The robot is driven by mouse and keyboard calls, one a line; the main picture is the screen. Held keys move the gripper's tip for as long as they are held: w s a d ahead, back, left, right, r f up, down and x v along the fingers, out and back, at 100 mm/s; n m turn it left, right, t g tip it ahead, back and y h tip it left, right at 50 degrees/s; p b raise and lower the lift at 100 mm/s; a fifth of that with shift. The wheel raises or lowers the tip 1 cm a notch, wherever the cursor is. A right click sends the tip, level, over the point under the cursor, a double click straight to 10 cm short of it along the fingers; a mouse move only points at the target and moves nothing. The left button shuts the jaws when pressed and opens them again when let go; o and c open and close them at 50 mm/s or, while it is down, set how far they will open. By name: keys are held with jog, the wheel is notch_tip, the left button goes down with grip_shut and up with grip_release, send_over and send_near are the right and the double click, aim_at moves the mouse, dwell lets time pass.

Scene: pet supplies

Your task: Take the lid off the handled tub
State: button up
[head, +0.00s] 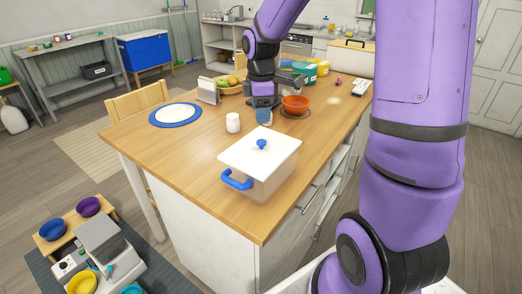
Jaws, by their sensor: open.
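The handled tub (250,187) stands near the front corner of the wooden island. It is a beige box with a blue handle (237,180) on the side facing me. Its white lid (272,158) lies flat on top, with a small blue knob (261,144) in the middle. My gripper (264,104) is behind the tub, over the far half of the island, apart from the lid and empty as far as I see. It points down, and its fingers are small and dark here.
A blue cup (263,116) is just below my gripper, and a white jar (233,123) is left of it. An orange bowl (295,103) is to the right. A blue-rimmed plate (175,114) lies left. The wood around the tub is mostly clear.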

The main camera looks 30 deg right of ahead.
aim_at(261, 141)
jog(key=f, duration=1.1)
jog(key=shift+w+d+f, duration=0.2)
jog(key=shift+w+d, duration=0.1)
jog(key=shift+w, duration=0.05)
jog(key=c, duration=1)
